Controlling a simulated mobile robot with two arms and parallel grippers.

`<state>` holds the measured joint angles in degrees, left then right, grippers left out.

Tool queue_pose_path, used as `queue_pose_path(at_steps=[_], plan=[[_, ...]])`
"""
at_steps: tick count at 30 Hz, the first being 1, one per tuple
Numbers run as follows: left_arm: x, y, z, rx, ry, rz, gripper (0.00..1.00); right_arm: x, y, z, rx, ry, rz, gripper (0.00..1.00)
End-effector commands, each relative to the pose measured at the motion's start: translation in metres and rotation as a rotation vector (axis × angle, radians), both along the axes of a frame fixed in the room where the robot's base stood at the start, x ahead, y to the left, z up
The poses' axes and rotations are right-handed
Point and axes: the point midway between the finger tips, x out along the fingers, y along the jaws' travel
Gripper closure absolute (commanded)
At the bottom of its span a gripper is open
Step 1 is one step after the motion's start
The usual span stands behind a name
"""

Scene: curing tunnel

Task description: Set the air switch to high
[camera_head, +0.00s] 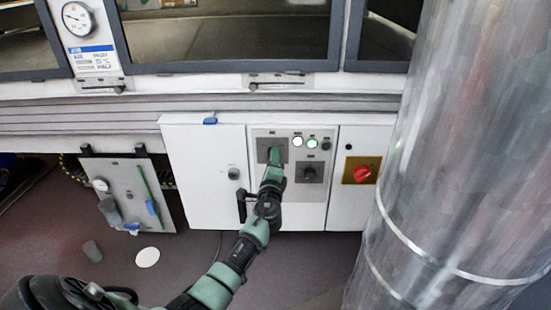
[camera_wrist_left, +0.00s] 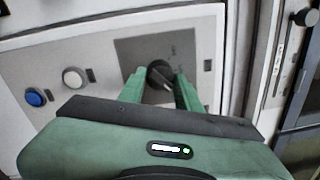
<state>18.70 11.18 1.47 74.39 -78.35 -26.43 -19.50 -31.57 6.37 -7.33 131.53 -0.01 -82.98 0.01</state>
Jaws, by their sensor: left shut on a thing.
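My left gripper (camera_head: 274,154) reaches the control panel (camera_head: 262,132) on the white cabinet front. In the left wrist view its two green fingers (camera_wrist_left: 160,88) are on either side of a dark rotary knob (camera_wrist_left: 160,74) on a square grey plate (camera_wrist_left: 190,48), shut on it. In the head view the fingers cover this knob, and part of its grey plate (camera_head: 264,144) shows around them. The markings on the plate are too small to read, so I cannot tell which setting the knob points to. My right gripper is not in view.
A second dark knob (camera_head: 310,174) sits lower right on the panel, below a row of round lamps or buttons (camera_head: 312,143). A red switch on a yellow plate (camera_head: 362,173) is further right. A job card (camera_head: 92,56) hangs upper left. A large metal cylinder (camera_head: 455,150) blocks the right side.

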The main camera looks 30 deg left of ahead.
Motion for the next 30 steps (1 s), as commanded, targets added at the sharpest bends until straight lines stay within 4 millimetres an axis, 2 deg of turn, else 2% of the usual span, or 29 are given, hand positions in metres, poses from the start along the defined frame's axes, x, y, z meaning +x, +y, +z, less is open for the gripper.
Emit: queue_pose_path(at_steps=[1,3,14,15,18,22,30], plan=[[0.001,0.006,0.012,0.01,-0.015,0.011,0.58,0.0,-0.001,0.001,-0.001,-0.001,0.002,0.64],[0.001,0.006,0.011,0.009,-0.014,0.011,0.45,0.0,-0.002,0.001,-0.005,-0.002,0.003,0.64],[-0.002,-0.002,0.004,0.005,-0.004,0.003,0.45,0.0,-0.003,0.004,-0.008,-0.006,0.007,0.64],[-0.005,-0.004,0.004,0.005,-0.004,0.003,0.45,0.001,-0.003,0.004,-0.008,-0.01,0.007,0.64],[-0.019,-0.012,0.003,0.003,-0.004,0.003,0.45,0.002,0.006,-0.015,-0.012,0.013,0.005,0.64],[-0.04,-0.022,0.004,0.004,-0.005,0.004,0.45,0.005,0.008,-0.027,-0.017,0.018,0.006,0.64],[-0.067,-0.034,0.004,0.003,-0.011,0.008,0.45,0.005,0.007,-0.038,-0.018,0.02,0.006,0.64]])
